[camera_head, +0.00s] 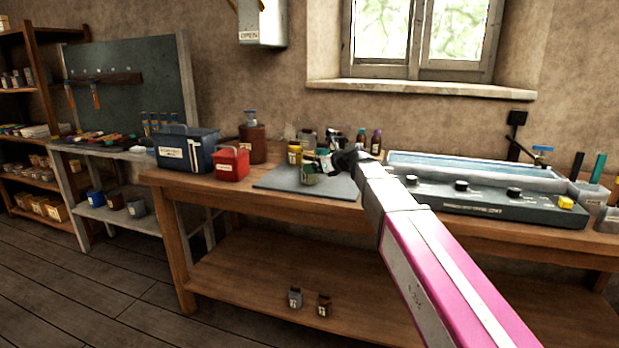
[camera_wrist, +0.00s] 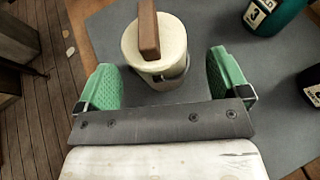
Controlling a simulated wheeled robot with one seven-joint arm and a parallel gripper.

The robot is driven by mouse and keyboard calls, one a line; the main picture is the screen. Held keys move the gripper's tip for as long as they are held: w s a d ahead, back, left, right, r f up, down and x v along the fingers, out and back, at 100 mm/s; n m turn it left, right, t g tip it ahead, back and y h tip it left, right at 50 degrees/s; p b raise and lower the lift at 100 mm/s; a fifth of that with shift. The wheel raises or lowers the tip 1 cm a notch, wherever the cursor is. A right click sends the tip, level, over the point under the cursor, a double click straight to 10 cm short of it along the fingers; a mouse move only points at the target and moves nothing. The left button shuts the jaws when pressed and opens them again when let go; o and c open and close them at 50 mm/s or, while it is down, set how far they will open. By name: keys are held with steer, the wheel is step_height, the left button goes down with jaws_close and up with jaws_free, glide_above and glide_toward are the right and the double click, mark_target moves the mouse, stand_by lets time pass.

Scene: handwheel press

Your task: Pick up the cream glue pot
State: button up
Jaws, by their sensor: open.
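The cream glue pot (camera_wrist: 172,42) stands upright on the grey mat (camera_wrist: 106,33) in the wrist view, with a brown wooden bar across its lid. My gripper (camera_wrist: 161,68) is open, with one green finger to the left of the pot and one to the right. The pot lies between and slightly beyond the fingertips, with gaps on both sides. In the head view my gripper (camera_head: 322,166) is low over the grey mat (camera_head: 280,178) on the bench, and it mostly hides the pot there.
A teal jar with a numbered label (camera_wrist: 275,14) stands right of the pot, and a dark jar (camera_wrist: 313,86) is at the right edge. A red box (camera_head: 232,164) and a blue box (camera_head: 187,150) stand left of the mat. A long grey-green machine (camera_head: 480,202) stands at the right.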

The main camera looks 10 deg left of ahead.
steer(key=x, duration=0.4)
steer(key=shift+a, duration=0.1)
steer(key=shift+s, duration=0.1)
steer(key=c, duration=1.3)
